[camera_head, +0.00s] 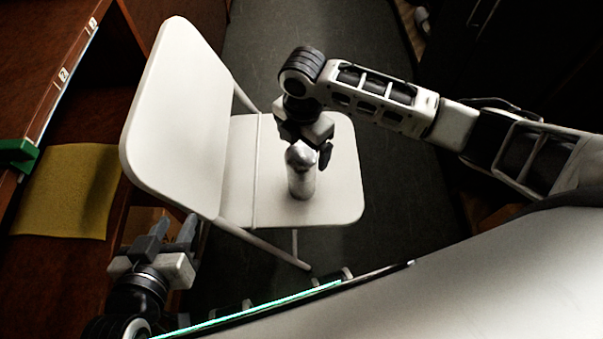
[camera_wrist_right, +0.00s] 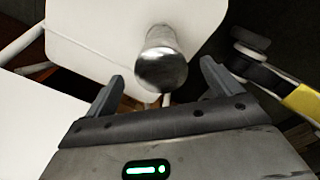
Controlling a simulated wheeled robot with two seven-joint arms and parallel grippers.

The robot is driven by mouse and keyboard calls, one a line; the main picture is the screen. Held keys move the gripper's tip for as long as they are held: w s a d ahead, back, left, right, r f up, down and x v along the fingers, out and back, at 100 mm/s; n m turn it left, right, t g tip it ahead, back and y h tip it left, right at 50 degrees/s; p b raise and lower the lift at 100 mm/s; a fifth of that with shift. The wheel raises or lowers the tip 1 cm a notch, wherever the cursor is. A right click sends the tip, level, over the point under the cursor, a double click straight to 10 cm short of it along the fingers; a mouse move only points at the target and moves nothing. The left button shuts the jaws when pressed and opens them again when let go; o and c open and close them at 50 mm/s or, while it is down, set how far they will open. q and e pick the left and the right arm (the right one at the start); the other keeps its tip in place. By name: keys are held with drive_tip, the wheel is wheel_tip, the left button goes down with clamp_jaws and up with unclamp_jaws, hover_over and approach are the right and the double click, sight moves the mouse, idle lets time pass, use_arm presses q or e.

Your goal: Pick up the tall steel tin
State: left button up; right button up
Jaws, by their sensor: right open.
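The tall steel tin (camera_head: 301,185) stands upright on the seat of a white folding chair, and its top is partly hidden by my right gripper in the head view. In the right wrist view the tin (camera_wrist_right: 161,62) shows beyond the fingertips, roughly centred between them. My right gripper (camera_head: 311,156) is open, with its fingers at the top of the tin; whether they touch it I cannot tell. My right gripper (camera_wrist_right: 160,82) also shows its two spread fingers in the wrist view. My left gripper (camera_head: 168,230) is open and empty, low at the left, away from the tin.
A wooden desk (camera_head: 40,60) with a yellow cloth (camera_head: 68,190) and a green object (camera_head: 17,155) stands at the left. Dark floor (camera_head: 400,215) lies clear right of the chair.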

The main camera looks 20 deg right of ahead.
sight(302, 174)
drive_tip(key=f, duration=0.3)
drive_tip(key=f+b, duration=0.1)
drive_tip(key=f, duration=0.2)
drive_tip(key=shift+s+a+f+b, duration=0.2)
drive_tip(key=shift+f+b, duration=0.1)
drive_tip(key=shift+f, duration=0.05)
drive_tip(key=shift+r, duration=0.1)
drive_tip(key=c, duration=1.2)
